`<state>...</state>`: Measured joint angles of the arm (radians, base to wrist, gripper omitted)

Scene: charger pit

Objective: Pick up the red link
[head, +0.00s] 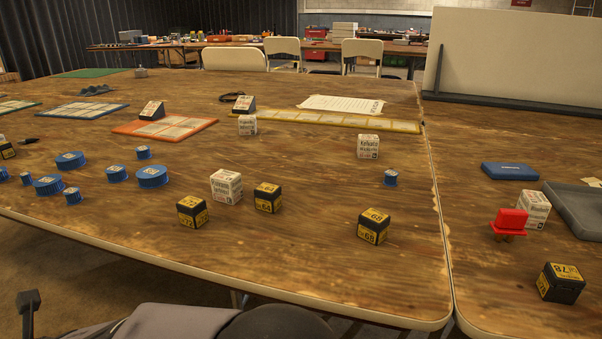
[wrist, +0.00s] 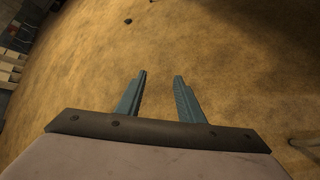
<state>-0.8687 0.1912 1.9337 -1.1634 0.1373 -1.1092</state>
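The red link (head: 510,222) is a small bright red piece on the right-hand table, in the head view. It stands just in front of a white printed box (head: 533,209), on what looks like a small brown base. My gripper (wrist: 160,76) shows in the wrist view with its two grey-blue fingers apart and nothing between them. Only blurred brown ground lies beyond the fingers, and the red link is not in the wrist view. The fingers do not show in the head view, so the gripper's distance from the link cannot be told.
A black and yellow box (head: 560,283) stands right of and nearer than the link. A blue case (head: 510,172) and a grey tray (head: 577,212) lie behind and beside it. A seam (head: 440,230) divides the tables. Several boxes and blue spools stand on the left table.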

